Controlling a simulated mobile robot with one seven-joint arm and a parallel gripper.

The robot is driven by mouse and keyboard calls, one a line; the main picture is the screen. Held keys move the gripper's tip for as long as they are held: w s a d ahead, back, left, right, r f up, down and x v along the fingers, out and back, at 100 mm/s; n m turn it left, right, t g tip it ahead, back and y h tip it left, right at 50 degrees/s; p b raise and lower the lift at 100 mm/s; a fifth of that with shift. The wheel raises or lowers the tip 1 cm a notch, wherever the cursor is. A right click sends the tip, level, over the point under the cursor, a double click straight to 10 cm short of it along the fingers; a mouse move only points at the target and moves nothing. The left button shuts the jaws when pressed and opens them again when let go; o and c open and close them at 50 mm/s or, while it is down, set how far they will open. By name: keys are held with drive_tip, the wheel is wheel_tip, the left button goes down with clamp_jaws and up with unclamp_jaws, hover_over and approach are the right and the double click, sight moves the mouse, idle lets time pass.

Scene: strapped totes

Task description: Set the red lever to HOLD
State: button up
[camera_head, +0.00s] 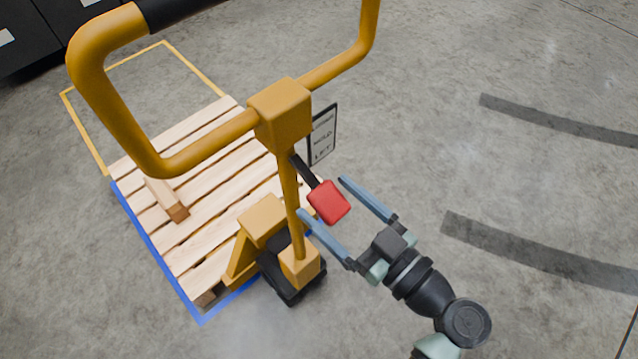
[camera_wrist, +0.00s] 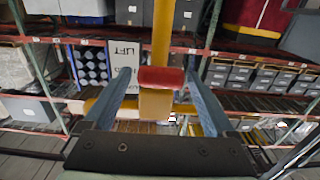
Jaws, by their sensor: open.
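The red lever (camera_head: 329,201) is a red block on a short black arm, fixed to the yellow pallet jack's post (camera_head: 289,195) below its yellow head block (camera_head: 281,115). A label plate (camera_head: 322,135) behind it shows LIFT at the bottom and what looks like HOLD above; the rest is too small to read. My gripper (camera_head: 322,197) is open, its two blue fingers reaching to either side of the red block. In the wrist view, the red block (camera_wrist: 161,77) sits between the fingertips (camera_wrist: 158,82). Contact cannot be told. The LIFT plate (camera_wrist: 123,55) is partly hidden behind a finger.
A wooden pallet (camera_head: 205,185) with a loose wooden block (camera_head: 168,199) on it lies at the left, by blue and yellow floor lines. The jack's yellow handle loop (camera_head: 100,90) rises above. Clear concrete floor (camera_head: 480,170) lies at the right.

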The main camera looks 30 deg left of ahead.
sight(328, 199)
drive_tip(key=shift+x, duration=1.65)
clamp_jaws()
